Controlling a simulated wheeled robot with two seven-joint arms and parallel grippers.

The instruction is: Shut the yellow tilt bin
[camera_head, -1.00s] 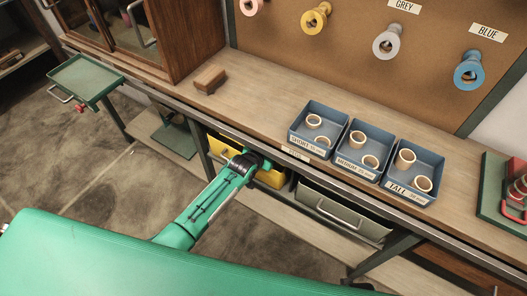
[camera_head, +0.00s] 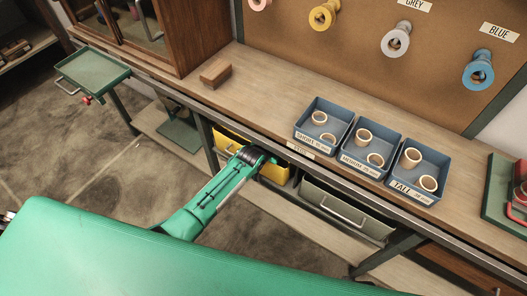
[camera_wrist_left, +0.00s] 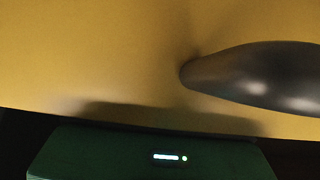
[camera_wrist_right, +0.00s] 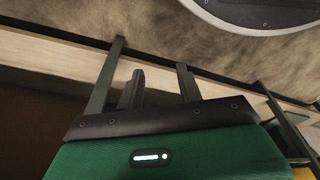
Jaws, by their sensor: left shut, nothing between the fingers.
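The yellow tilt bin (camera_head: 275,172) is under the front edge of the bench, left of a grey bin. My left arm reaches it, and its dark wrist (camera_head: 257,154) covers the middle of the bin. In the left wrist view the yellow face (camera_wrist_left: 90,50) fills most of the picture, with a dark rounded bar, likely its handle (camera_wrist_left: 255,75), close at the right. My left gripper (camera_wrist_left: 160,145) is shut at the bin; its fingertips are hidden. The bin's exact tilt is hard to tell. My right gripper (camera_wrist_right: 158,85) is open and empty, away from the bin.
A grey bin (camera_head: 345,208) with a handle hangs to the right. The bench top (camera_head: 255,100) above carries blue trays (camera_head: 371,150) with tape rings and a brown block (camera_head: 215,74). A green tray (camera_head: 93,72) sticks out at the left. The floor in front is open.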

